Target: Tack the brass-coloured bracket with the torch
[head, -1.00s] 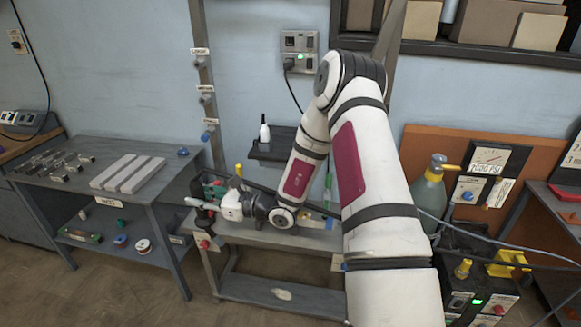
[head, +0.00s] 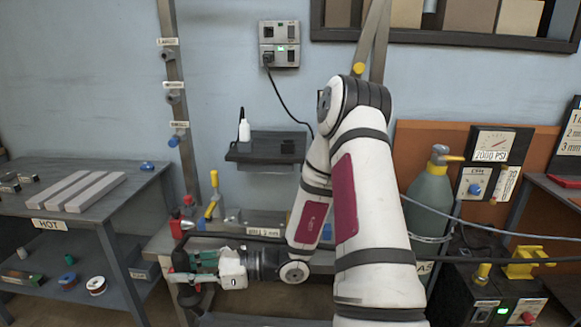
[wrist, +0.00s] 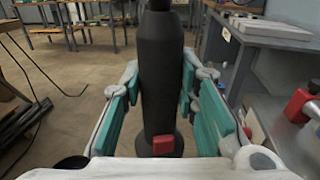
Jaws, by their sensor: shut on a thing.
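My gripper (head: 190,268) is at the left front of the welding bench in the head view, with its teal-padded fingers pointing left. In the wrist view the fingers are shut on a thick black handle with a red button, which looks like the torch (wrist: 161,85). The torch's tip is out of the wrist view, and the torch is mostly hidden by the fingers in the head view. I cannot make out the brass-coloured bracket; my arm covers part of the bench.
A bench (head: 165,240) lies behind my gripper, with a yellow-handled clamp (head: 211,196) standing on it. A side table marked HOT (head: 130,190) with grey bars is at the left. A gas cylinder (head: 430,200) and a welding machine (head: 490,295) stand at the right.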

